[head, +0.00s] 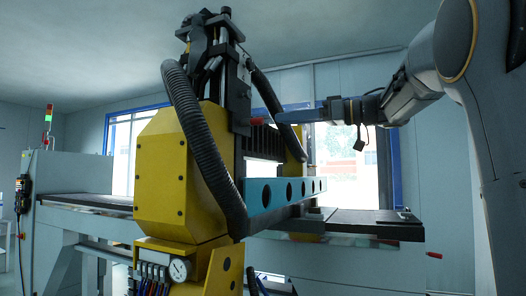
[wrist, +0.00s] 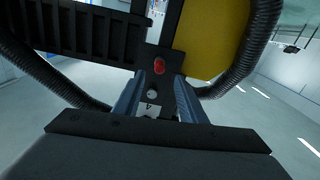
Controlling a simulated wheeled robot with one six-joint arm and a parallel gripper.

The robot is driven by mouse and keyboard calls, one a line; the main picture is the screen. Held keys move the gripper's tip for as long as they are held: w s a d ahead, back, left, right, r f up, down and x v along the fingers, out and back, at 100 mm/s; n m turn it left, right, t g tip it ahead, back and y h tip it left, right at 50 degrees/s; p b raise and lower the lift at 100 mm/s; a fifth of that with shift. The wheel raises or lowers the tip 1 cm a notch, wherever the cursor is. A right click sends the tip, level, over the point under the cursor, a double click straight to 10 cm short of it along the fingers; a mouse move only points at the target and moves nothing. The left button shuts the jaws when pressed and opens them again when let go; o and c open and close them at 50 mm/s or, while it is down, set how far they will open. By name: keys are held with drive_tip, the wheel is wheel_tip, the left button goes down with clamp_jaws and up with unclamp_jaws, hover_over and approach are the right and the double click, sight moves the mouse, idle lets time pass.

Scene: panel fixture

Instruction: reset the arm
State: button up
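My gripper (head: 275,115) reaches in from the right at the upper part of the yellow and black machine (head: 182,165). Its two blue fingers point left in the head view. In the wrist view my gripper (wrist: 160,84) has its fingers apart, with nothing held between them. A red button (wrist: 159,66) on a dark panel plate (wrist: 150,85) shows just beyond and between the fingertips. The red button (head: 256,121) also shows beside the fingertips in the head view. I cannot tell whether the fingers touch the panel.
Black ribbed hoses (head: 205,150) curve down around the machine. A teal beam with holes (head: 283,190) and a dark flat table (head: 355,223) lie below my arm. A red-tipped part (head: 434,255) shows at lower right. Open floor (wrist: 255,120) shows right of the machine.

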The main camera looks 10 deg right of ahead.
drive_tip(key=w+d+f+m+t+h+b, duration=0.25)
drive_tip(key=w+f+m+t+h, duration=0.75)
drive_tip(key=f, duration=0.6)
wheel_tip(320, 180, down, 22)
drive_tip(key=s+d+m+g+h+b, duration=0.1)
drive_tip(key=s+d+m+g+h, duration=0.15)
drive_tip(key=g+h, duration=0.35)
drive_tip(key=s+a+f+g+b, duration=0.1)
drive_tip(key=s+f+g, duration=0.2)
drive_tip(key=s+f, duration=0.5)
drive_tip(key=s+a+f+g, duration=0.2)
drive_tip(key=s+f+g, duration=0.15)
drive_tip(key=f, duration=0.75)
drive_tip(key=s+a+f+g, duration=0.2)
drive_tip(key=s+f, duration=0.4)
drive_tip(key=s, duration=0.3)
drive_tip(key=s+a+f+g+y+b, duration=0.1)
drive_tip(key=s+a+f+g, duration=0.2)
drive_tip(key=s+f, duration=0.3)
drive_tip(key=s+g, duration=0.1)
drive_tip(key=s, duration=0.2)
drive_tip(key=shift+s+a+f+n+g, duration=0.15)
drive_tip(key=shift+s+f+n+g, duration=0.05)
drive_tip(key=shift+s+n+g, duration=0.15)
